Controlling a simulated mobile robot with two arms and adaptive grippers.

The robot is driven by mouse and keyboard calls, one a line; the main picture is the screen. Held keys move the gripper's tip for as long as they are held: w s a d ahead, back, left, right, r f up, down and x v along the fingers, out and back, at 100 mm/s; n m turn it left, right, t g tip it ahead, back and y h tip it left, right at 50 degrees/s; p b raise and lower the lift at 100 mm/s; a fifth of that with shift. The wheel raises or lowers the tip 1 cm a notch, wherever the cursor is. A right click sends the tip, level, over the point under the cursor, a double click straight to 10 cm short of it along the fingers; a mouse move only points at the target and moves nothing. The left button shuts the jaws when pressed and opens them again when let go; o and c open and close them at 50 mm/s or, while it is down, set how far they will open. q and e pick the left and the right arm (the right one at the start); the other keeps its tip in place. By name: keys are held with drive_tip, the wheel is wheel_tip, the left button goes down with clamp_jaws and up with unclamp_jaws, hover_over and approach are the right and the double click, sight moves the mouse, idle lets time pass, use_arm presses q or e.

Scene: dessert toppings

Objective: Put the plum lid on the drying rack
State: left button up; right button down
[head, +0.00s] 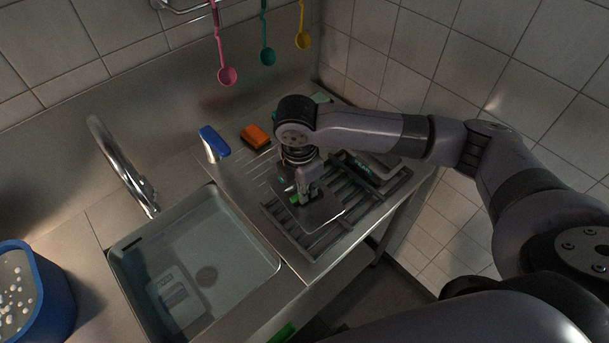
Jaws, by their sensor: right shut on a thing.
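The drying rack (284,231) is a grey slatted rack on the drainboard, right of the sink. My right gripper (306,196) points down over the front part of the rack and is shut on a flat, greyish lid (325,211), which I take to be the plum lid; its plum colour is hard to tell in this light. The lid lies flat at or just above the slats; I cannot tell whether it touches them. The gripper hides part of the lid. My left gripper is not in view.
A sink (235,236) with a pale item in it lies to the left, with a curved tap (122,167) behind. An orange sponge (255,136) and a blue-topped item (214,142) stand behind the rack. Another flat item (372,164) occupies the rack's back. A blue tub (52,300) stands far left.

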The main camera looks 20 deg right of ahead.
drive_tip(key=shift+w+r+n, duration=0.1)
drive_tip(key=shift+n, duration=0.4)
drive_tip(key=shift+f, duration=0.35)
wheel_tip(320, 180, down, 6)
drive_tip(key=b, duration=0.7)
drive_tip(key=shift+r+b, duration=0.25)
drive_tip(key=shift+b, duration=0.1)
drive_tip(key=shift+f, duration=0.25)
drive_tip(key=shift+f+b, duration=0.4)
drive_tip(key=shift+f, duration=1.5)
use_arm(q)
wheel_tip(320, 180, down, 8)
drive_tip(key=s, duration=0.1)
use_arm(e)
drive_tip(key=c, duration=1.6)
unclamp_jaws()
